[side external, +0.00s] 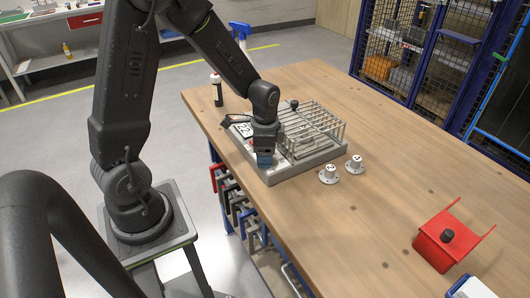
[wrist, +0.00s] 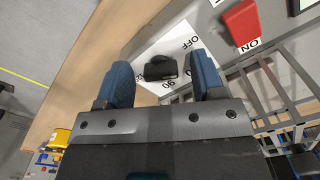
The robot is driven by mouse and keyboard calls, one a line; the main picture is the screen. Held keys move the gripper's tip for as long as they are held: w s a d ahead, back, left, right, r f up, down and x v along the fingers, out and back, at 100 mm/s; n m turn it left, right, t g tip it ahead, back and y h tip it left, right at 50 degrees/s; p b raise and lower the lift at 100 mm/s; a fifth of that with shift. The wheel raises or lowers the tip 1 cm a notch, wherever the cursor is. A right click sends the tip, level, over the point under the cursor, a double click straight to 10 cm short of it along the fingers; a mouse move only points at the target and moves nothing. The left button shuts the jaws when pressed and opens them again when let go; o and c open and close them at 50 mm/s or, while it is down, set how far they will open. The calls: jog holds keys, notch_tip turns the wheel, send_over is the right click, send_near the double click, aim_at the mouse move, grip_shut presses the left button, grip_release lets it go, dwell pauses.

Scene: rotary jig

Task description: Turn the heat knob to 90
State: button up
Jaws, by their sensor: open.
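The heat knob (wrist: 160,67) is black with a raised bar. In the wrist view it sits on a white dial plate (wrist: 150,48) marked OFF at upper right and 90 just below the knob. My gripper (wrist: 163,75) is open, with one blue finger on each side of the knob and visible gaps between. I cannot tell whether the fingertips are level with the knob. In the side view my gripper (side external: 264,160) points down over the front left of the grey jig base (side external: 283,174) and hides the knob.
A red switch (wrist: 241,22) marked ON sits right of the dial. A wire rack (side external: 320,120) covers the jig's right part. Two white knobbed pieces (side external: 328,174) (side external: 354,165) and a red bracket (side external: 447,240) are on the table. A bottle (side external: 216,90) stands behind. The table's right is mostly clear.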

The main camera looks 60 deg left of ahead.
notch_tip(320, 180, up, 14)
dwell(0.6)
jog(key=shift+f, duration=0.1)
